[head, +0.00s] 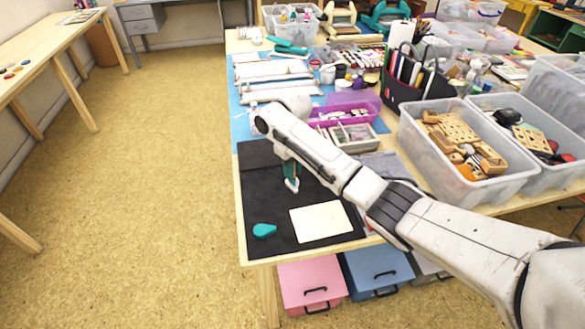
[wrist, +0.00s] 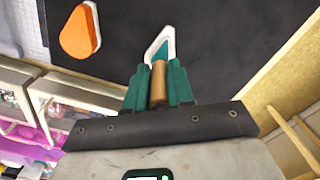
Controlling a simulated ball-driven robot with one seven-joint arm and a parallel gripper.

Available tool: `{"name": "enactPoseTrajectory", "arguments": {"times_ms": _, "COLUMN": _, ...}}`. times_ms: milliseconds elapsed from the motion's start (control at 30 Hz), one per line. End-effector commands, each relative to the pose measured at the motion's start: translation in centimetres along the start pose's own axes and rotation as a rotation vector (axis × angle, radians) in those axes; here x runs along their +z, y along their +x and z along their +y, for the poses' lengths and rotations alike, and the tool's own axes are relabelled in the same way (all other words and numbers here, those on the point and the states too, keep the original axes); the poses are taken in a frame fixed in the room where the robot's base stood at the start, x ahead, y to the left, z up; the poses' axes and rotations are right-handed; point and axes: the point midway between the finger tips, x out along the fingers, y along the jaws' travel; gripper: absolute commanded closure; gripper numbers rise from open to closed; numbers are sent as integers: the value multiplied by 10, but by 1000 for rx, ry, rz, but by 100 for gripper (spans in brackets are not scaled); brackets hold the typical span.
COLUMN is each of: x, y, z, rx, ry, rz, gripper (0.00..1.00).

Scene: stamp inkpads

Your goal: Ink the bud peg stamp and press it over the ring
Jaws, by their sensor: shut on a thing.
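My gripper (head: 290,168) points down over the black mat, its teal fingers shut on a wooden peg, the stamp (wrist: 158,82). The peg's lower end and its design are hidden. Just beyond the fingertips lies a pointed teal pad with a white rim (wrist: 165,38). Whether the peg touches it, I cannot tell. An orange drop-shaped pad with a white rim (wrist: 79,30) lies at the upper left of the wrist view; my arm hides it in the head view. A cream card (head: 320,222) lies at the mat's front; no ring can be made out on it.
A teal drop-shaped piece (head: 264,230) lies left of the card on the black mat (head: 262,198). Behind are a purple box (head: 368,98) and a divided tray (head: 352,138). A clear bin of wooden pieces (head: 415,150) stands right.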

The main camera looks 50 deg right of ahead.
Motion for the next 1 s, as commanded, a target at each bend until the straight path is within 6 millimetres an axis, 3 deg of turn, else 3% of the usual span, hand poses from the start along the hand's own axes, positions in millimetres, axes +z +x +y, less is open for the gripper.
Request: {"name": "enactPoseTrajectory", "arguments": {"times_ms": 1000, "x": 0, "y": 10, "z": 0, "rx": 0, "ry": 0, "rz": 0, "gripper": 100}}
